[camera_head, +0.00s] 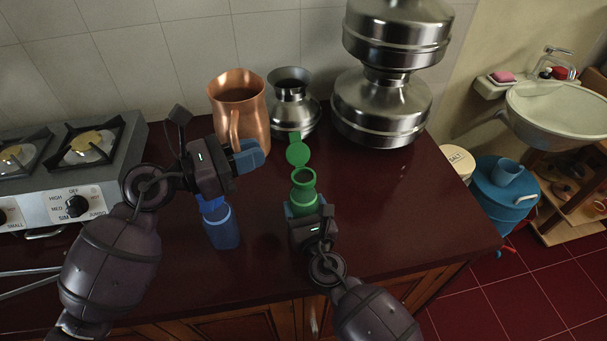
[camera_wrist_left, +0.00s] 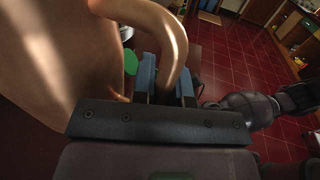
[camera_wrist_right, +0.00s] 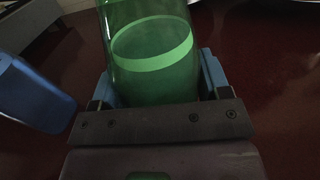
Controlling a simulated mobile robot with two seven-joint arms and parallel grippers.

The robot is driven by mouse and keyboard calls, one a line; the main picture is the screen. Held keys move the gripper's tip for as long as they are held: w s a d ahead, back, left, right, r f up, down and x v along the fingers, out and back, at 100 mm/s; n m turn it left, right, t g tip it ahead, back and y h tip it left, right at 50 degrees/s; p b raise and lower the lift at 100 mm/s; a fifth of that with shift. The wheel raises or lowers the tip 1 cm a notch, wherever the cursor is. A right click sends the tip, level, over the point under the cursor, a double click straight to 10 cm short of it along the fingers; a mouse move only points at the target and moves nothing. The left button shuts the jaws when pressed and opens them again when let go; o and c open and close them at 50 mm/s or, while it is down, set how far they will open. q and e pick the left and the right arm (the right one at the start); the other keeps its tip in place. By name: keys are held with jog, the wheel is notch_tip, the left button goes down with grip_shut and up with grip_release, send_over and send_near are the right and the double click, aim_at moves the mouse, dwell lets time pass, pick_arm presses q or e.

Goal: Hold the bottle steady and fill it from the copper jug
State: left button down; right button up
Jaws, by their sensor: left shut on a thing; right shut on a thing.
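The copper jug (camera_head: 254,104) stands upright on the dark red counter near the back wall. My left gripper (camera_head: 247,158) is shut on its handle, which passes between the fingers in the left wrist view (camera_wrist_left: 175,60). The green bottle (camera_head: 304,186) stands upright on the counter to the right and nearer, its lid (camera_head: 297,150) tipped back open. My right gripper (camera_head: 306,209) is shut around the bottle's body, which fills the right wrist view (camera_wrist_right: 155,50) between the fingers. The jug's contents cannot be made out.
A blue bottle (camera_head: 222,226) stands just left of the green one, under my left arm. A steel pot (camera_head: 292,108) and stacked large steel pots (camera_head: 382,105) stand behind. A gas stove (camera_head: 75,165) is at left. The counter (camera_head: 420,215) is clear at right.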

jog(key=o, duration=1.1)
jog(key=shift+c, duration=0.2)
jog(key=v, duration=1.2)
jog(key=shift+w, duration=0.15)
jog(key=x, duration=1.2)
pick_arm(q)
jog(key=shift+f, duration=0.75)
pick_arm(e)
jog(key=shift+s, duration=0.2)
